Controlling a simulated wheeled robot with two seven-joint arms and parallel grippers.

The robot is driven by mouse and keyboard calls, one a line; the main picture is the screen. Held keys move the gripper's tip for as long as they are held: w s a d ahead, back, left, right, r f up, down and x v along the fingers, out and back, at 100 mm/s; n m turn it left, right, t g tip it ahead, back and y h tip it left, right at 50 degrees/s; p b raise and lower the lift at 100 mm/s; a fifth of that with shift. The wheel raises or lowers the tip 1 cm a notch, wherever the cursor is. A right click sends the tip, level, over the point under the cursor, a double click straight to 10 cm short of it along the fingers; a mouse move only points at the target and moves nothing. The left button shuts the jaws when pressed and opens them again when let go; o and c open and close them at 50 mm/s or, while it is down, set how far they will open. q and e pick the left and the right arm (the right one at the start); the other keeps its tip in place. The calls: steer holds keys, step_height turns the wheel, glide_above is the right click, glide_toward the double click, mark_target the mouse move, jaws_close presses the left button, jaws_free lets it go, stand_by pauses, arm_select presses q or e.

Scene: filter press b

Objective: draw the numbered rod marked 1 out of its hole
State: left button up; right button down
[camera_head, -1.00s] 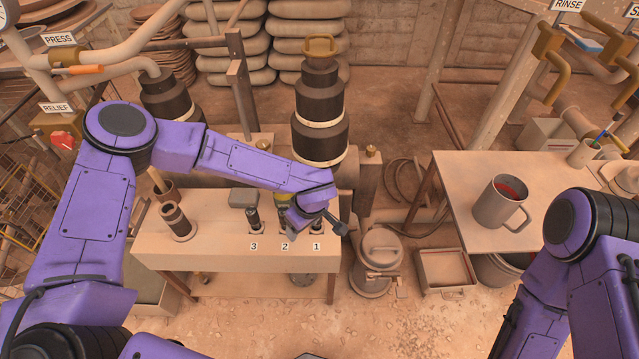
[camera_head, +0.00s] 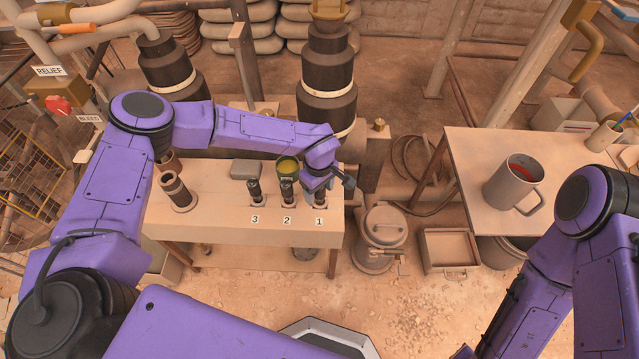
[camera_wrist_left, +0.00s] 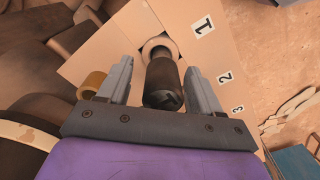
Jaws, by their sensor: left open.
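The rod marked 1 (camera_head: 320,197) stands in its hole at the right end of the bench block, above the label 1. In the left wrist view the dark rod (camera_wrist_left: 162,83) points up toward the camera from a pale ring. My left gripper (camera_wrist_left: 160,85) is open, with one finger on either side of the rod, and no clear grip on it. In the head view my left gripper (camera_head: 318,182) hides the top of the rod. Rods 2 (camera_head: 288,190) and 3 (camera_head: 254,190) stand in their holes to its left. My right gripper is out of view.
A lidded pot (camera_head: 382,235) stands on the floor right of the bench. A grey mug (camera_head: 514,183) is on the right table.

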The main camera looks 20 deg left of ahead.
arm_select(q)
jaws_close()
step_height(320, 180, up, 14)
steer(key=p, duration=1.2)
steer(key=shift+f, duration=0.2)
stand_by(1.2)
